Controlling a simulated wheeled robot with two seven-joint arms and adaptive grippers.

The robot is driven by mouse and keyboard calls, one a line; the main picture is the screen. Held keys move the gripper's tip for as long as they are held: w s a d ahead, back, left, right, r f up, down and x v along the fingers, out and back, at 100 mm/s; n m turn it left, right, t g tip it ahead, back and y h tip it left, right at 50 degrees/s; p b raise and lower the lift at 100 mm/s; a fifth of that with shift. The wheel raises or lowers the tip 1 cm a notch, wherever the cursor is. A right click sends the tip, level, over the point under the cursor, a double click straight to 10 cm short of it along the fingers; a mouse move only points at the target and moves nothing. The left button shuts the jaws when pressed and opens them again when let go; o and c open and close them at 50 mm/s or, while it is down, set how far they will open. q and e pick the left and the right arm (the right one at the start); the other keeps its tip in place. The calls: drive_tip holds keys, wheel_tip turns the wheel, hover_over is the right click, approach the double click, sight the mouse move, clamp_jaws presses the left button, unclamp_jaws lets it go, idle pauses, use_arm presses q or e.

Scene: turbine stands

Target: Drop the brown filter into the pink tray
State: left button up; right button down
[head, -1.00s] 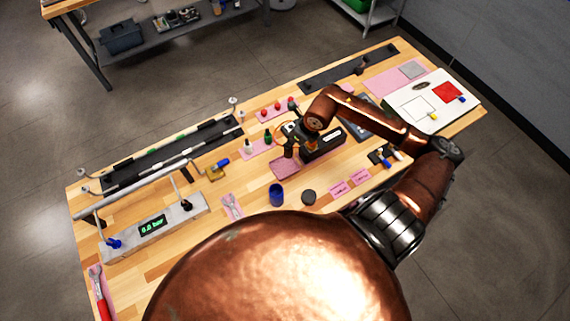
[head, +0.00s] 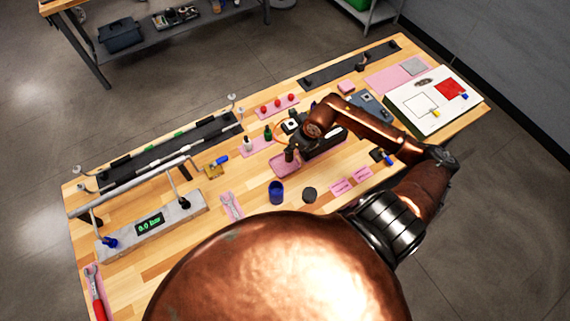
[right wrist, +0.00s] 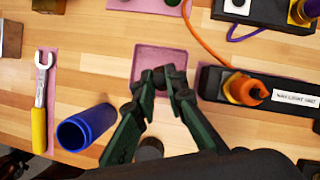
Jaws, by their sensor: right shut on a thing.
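The pink tray (head: 283,172) is a shallow square tray on the wooden bench; it also shows in the right wrist view (right wrist: 150,55). My right gripper (head: 290,154) is over the tray. In the right wrist view, its two green fingers (right wrist: 163,78) are closed together on a small dark piece (right wrist: 159,77), taken to be the brown filter, above the front half of the tray. The piece is mostly hidden by the fingertips and its brown colour is hard to make out. My left gripper is not in view.
A black labelled unit (right wrist: 275,95) with an orange plug stands right of the tray. A wrench (head: 231,205) lies on a pink mat at left.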

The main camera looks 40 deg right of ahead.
drive_tip(key=c, duration=1.9)
unclamp_jaws()
drive_tip(key=shift+r, duration=0.1)
drive_tip(key=v, duration=1.2)
